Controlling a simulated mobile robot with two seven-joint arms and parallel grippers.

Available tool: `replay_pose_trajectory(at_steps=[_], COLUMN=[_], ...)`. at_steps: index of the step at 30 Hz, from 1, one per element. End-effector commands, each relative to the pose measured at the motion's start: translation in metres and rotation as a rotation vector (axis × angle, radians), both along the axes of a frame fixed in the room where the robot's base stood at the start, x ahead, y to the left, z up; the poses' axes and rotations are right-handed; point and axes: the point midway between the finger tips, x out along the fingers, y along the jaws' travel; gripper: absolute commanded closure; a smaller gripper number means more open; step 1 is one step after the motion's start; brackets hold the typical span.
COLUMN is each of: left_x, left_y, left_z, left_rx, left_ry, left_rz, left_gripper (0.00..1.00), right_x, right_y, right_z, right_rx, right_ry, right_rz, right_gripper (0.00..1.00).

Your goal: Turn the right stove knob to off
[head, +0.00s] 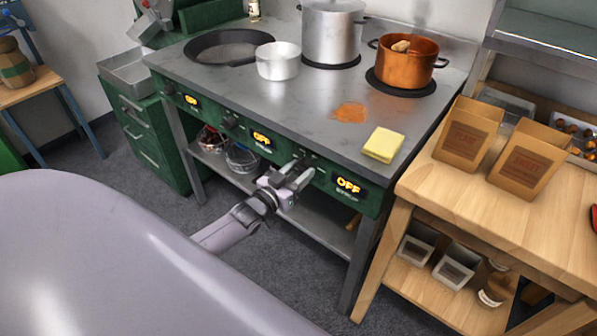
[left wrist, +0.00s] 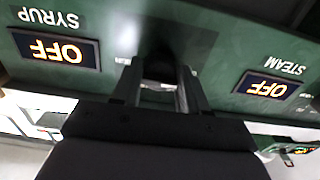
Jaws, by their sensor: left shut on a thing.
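The stove (head: 330,88) has a green front panel with knobs and lit displays. My left gripper (head: 300,176) is at the front panel, between the STEAM display (head: 262,138) and the SYRUP display (head: 348,185). It is shut on the right stove knob (left wrist: 158,66), which is dark and mostly hidden between the fingers. Both displays read OFF; the left wrist view shows them upside down, with SYRUP (left wrist: 55,48) on the left and STEAM (left wrist: 267,88) on the right. A third display (head: 192,100) at the far left also reads OFF. My right gripper is not in view.
A steel pot (head: 332,35), a copper pot (head: 405,62), a dark pan (head: 225,48) and a white bowl (head: 278,62) stand on the stove. A yellow sponge (head: 383,145) lies near its front right edge, by an orange spill (head: 350,112). A wooden table (head: 500,205) stands at right.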

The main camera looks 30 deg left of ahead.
Motion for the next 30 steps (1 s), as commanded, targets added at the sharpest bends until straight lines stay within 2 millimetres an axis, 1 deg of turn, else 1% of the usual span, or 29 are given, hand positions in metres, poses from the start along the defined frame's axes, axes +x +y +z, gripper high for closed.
replay_pose_trajectory(at_steps=[9, 10, 11, 12, 22, 26, 30], left_x=[0.0, 0.0, 0.0, 0.0, -0.003, -0.013, -0.032], left_y=[0.0, 0.0, 0.0, 0.0, 0.0, 0.001, 0.002], left_z=[-0.001, -0.001, -0.001, -0.001, 0.0, 0.0, -0.001], left_rx=[-0.005, -0.005, -0.005, -0.004, -0.003, -0.003, -0.003], left_ry=[0.002, 0.002, 0.002, 0.001, 0.001, 0.002, 0.003], left_rz=[0.0, 0.0, 0.0, 0.0, 0.0, 0.001, 0.0], left_gripper=[0.87, 0.47, 0.37, 0.33, 0.33, 0.33, 0.33], right_x=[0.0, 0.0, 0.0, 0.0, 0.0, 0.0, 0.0], right_y=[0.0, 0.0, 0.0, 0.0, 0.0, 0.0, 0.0], right_z=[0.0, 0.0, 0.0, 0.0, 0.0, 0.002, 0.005], right_rx=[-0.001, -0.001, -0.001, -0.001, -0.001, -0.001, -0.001], right_ry=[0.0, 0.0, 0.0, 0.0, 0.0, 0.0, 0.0], right_rz=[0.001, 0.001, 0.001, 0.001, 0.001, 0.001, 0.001], right_gripper=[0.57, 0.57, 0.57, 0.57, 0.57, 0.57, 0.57])
